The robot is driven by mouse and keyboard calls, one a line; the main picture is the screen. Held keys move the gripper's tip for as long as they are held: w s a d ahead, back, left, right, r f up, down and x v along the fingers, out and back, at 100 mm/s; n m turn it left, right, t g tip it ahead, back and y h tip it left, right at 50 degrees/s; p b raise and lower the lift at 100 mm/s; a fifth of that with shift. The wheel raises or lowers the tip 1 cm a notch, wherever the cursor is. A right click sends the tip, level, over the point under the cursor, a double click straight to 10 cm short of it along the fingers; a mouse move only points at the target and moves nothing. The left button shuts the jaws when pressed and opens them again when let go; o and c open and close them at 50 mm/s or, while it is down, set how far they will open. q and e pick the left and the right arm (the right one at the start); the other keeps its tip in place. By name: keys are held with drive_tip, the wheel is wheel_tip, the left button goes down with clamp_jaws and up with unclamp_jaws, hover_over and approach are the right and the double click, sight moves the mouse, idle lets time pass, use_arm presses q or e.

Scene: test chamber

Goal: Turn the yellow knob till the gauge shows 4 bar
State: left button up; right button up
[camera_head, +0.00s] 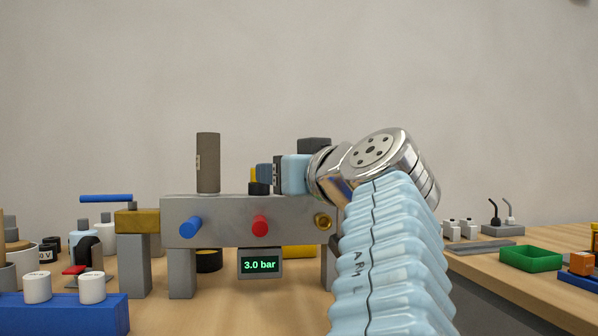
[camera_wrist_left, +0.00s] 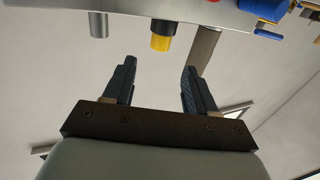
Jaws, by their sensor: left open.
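The yellow knob (camera_head: 254,174) stands on a black collar on top of the grey manifold block (camera_head: 225,209), partly hidden by my left gripper. The digital gauge (camera_head: 260,264) below the block reads 3.0 bar. My left gripper (camera_head: 266,174) is beside the knob, at its right in the head view. In the left wrist view the jaws of my left gripper (camera_wrist_left: 157,66) are open and empty. The yellow and black knob (camera_wrist_left: 161,37) lies ahead of the gap between the fingertips there. My right gripper is not in view.
A tall brown post (camera_head: 208,163) rises from the block left of the knob. Blue (camera_head: 190,227), red (camera_head: 260,225) and brass (camera_head: 322,221) fittings stick out of its front. A blue-handled valve (camera_head: 106,198) is at left. A green tray (camera_head: 530,258) sits on the right table.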

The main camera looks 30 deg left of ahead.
use_arm(q)
drive_tip(key=x, duration=1)
drive_tip(key=shift+w+a+p, duration=0.1)
drive_tip(key=shift+a+p, duration=0.05)
drive_tip(key=shift+p, duration=0.25)
drive_tip(key=c, duration=0.9)
drive_tip(key=m+t+h+b, duration=0.1)
drive_tip(key=m+t, duration=0.1)
drive_tip(key=t, duration=0.1)
drive_tip(key=shift+h, duration=0.4)
drive_tip(key=shift+m+t+h, duration=1.3)
drive_tip(key=o, duration=0.9)
